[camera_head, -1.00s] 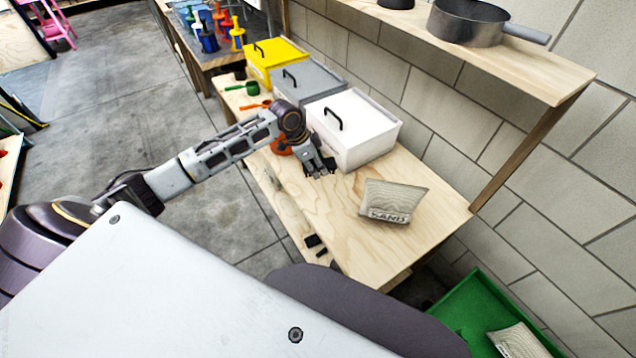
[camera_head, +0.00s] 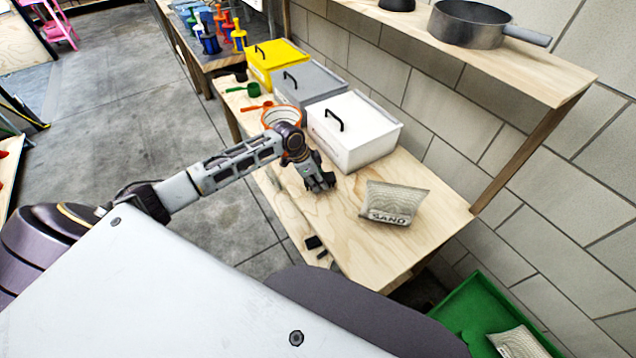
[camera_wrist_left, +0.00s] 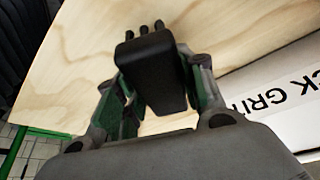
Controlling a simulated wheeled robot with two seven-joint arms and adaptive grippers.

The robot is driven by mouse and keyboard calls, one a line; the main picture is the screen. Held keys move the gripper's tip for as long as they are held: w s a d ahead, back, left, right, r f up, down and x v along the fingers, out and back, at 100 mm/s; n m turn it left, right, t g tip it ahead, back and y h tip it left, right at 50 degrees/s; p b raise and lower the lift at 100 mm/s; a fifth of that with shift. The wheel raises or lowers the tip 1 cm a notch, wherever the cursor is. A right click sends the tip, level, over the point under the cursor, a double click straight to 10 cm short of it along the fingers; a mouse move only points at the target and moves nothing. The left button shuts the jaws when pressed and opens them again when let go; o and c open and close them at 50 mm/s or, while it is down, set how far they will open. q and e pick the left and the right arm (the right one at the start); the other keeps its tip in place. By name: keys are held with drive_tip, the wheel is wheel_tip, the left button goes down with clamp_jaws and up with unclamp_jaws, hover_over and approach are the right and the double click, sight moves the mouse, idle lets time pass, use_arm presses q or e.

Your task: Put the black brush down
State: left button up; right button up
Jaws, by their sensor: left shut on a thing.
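The black brush (camera_wrist_left: 152,70) sits between the fingers of my left gripper in the left wrist view, with short black prongs at its far end. My left gripper (camera_head: 322,186) is shut on it, low over the wooden table (camera_head: 350,248), in front of the white lidded box (camera_head: 352,140). The brush is hard to make out from the gripper in the head view. Whether it touches the table I cannot tell. My right gripper is not in view.
A sand bag (camera_head: 392,204) stands right of my left gripper. Small black pieces (camera_head: 313,242) lie at the table's near left edge. Grey (camera_head: 308,86) and yellow (camera_head: 276,60) boxes stand further back, with an orange-rimmed container (camera_head: 281,114) by my wrist. Bare wood lies in front of the gripper.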

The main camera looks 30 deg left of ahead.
use_arm(q)
drive_tip(key=shift+f, duration=0.85)
drive_tip(key=shift+f, duration=0.1)
drive_tip(key=o, duration=1)
drive_tip(key=v, duration=1)
drive_tip(key=shift+v, duration=1.1)
